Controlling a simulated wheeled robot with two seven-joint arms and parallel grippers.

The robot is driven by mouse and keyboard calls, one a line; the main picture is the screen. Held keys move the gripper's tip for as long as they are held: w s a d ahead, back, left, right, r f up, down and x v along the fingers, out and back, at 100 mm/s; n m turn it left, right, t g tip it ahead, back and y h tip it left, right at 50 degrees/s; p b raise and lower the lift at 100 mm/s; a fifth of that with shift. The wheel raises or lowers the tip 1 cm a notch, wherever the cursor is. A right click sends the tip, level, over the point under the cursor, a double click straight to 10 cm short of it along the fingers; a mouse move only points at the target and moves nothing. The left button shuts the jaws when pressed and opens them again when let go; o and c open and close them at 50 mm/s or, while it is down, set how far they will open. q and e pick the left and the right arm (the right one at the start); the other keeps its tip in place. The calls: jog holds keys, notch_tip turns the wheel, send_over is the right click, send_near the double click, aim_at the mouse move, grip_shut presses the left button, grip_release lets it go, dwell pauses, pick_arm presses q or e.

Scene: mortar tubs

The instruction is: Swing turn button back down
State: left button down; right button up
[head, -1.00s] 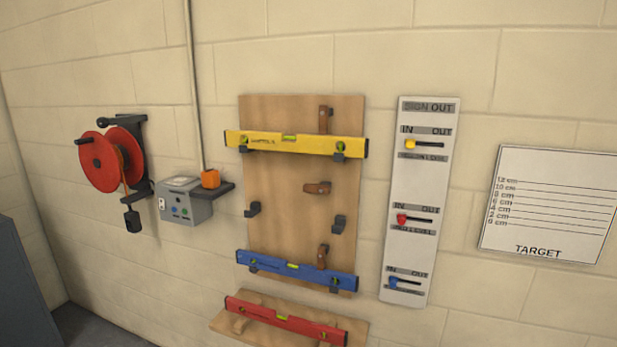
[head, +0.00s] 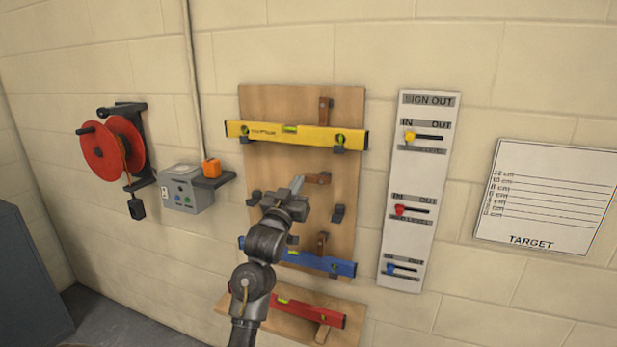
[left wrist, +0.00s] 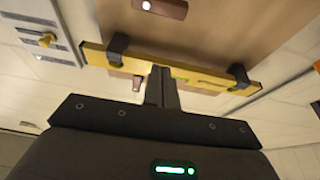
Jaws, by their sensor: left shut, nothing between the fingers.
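The middle brown turn button (head: 317,179) lies crosswise on the wooden board, above the empty middle pair of hooks. The upper turn button (head: 325,110) and the lower turn button (head: 322,243) stand upright. My left gripper (head: 297,184) is shut and empty, its fingertips just left of the middle button in the head view; I cannot tell whether they touch it. In the left wrist view, the shut fingers (left wrist: 161,72) show in front of the yellow level (left wrist: 190,77), with a crosswise brown button (left wrist: 165,8) at the top edge. My right gripper is not in view.
A yellow level (head: 265,132) hangs on the upper hooks and a blue level (head: 335,265) on the lower ones. A red level (head: 318,313) lies on the shelf below. A sign-out panel (head: 415,175) is to the right. A red reel (head: 105,152) and grey box (head: 186,190) are to the left.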

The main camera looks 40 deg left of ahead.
pick_arm(q)
notch_tip(320, 180, up, 3)
jog(key=p, duration=0.3)
send_over(309, 178)
jog(key=s+d, duration=0.1)
jog(key=s, duration=0.1)
notch_tip(309, 178, down, 4)
jog(key=shift+d+r+p, duration=0.1)
jog(key=shift+p, duration=0.7)
jog(key=shift+w+f, duration=0.1)
jog(key=shift+f, duration=0.1)
jog(key=shift+d, duration=0.15)
